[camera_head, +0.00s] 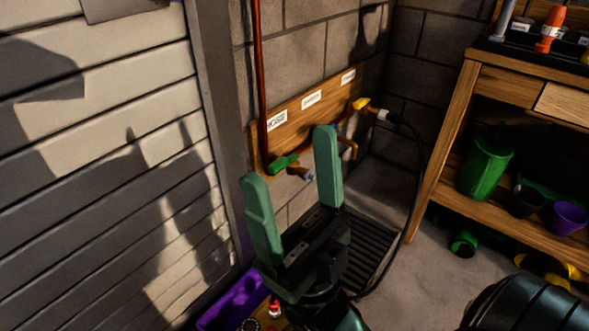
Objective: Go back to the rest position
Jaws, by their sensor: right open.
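My right gripper (292,165) stands in the middle of the view with its two green fingers pointing up and spread apart. It is open and nothing shows between the fingers. Behind it is a wooden board (325,97) on the block wall, with white labels, pipes and taps. A green tap handle (284,162) shows just behind and between the fingers, and I cannot tell how far it is from them. A yellow tap handle (361,104) is at the right end of the board. My left gripper is not in view.
A wooden workbench (452,130) stands at the right, with a green watering can (485,166) and pots on its lower shelf. A black hose (421,180) hangs down from the tap. A purple bin (235,302) is at the bottom left, beside the slatted door (100,190).

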